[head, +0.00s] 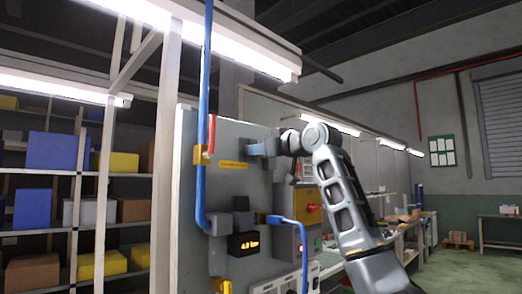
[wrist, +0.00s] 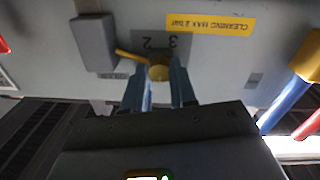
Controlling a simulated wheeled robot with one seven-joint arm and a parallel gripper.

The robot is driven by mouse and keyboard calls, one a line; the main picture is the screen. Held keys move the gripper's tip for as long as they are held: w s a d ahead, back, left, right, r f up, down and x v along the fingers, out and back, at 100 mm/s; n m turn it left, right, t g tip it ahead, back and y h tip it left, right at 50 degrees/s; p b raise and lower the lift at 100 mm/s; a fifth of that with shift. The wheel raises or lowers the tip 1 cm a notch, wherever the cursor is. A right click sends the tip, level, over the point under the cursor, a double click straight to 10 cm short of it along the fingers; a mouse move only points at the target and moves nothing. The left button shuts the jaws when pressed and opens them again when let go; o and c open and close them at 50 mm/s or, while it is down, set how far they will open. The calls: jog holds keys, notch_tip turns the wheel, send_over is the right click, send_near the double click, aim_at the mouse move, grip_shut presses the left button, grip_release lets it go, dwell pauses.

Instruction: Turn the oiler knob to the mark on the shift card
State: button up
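The oiler knob (wrist: 159,72) is a round brass-yellow knob on the grey panel, with a thin yellow pointer reaching left in the wrist view. The upside-down numbers 2 and 3 show on a darker plate beside it. My gripper (wrist: 159,80) has its two blue-grey fingers on either side of the knob, seemingly touching it. In the head view my gripper (head: 262,148) is at the panel's upper part and hides the knob. I cannot make out a shift card with a readable mark.
A yellow label (wrist: 210,24) about cleaning is near the knob. A grey box (wrist: 95,42) sticks out beside the pointer. Blue pipe (head: 201,120) runs down the panel (head: 230,130), with a lit orange display (head: 243,244) lower down. A green board with papers (head: 442,150) hangs on the far wall.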

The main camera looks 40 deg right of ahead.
grip_shut()
jog(key=shift+m, duration=0.3)
jog(key=shift+r+m+g+y, duration=0.1)
jog(key=shift+m+g+y, duration=0.1)
jog(key=shift+m, duration=2.95)
jog(key=shift+r+m+g+y, duration=0.1)
jog(key=shift+m+y, duration=0.1)
jog(key=shift+m, duration=2.95)
jog(key=shift+d, duration=0.1)
jog(key=o, duration=0.5)
grip_release()
jog(key=shift+f, duration=0.1)
